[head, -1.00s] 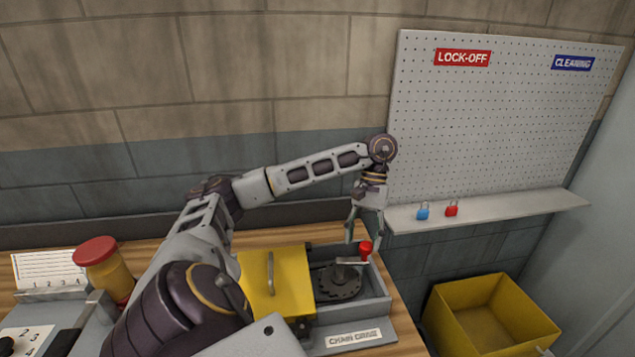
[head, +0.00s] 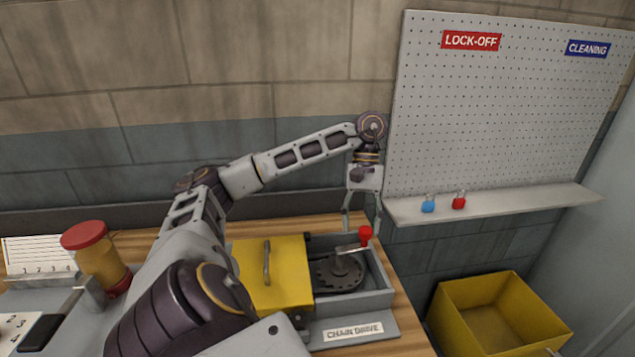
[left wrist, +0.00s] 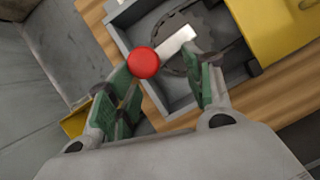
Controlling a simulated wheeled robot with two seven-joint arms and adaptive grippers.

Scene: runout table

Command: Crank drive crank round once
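The drive crank is a pale arm (head: 350,249) with a red knob (head: 365,235), mounted over a dark toothed sprocket (head: 338,272) in a grey open housing (head: 380,299). The knob also shows in the left wrist view (left wrist: 143,62), with the pale crank arm pointing up and right from it. My left gripper (head: 362,233) is open and points down at the knob. In the left wrist view its green-padded fingers stand apart, with the knob near the left finger's tip; I cannot tell whether they touch. My right gripper is not in view.
A yellow cover (head: 285,287) with a handle lies left of the sprocket. A red-lidded jar (head: 103,267) stands at the left. A shelf (head: 520,208) with blue and red padlocks is behind right. A yellow bin (head: 465,318) is below right.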

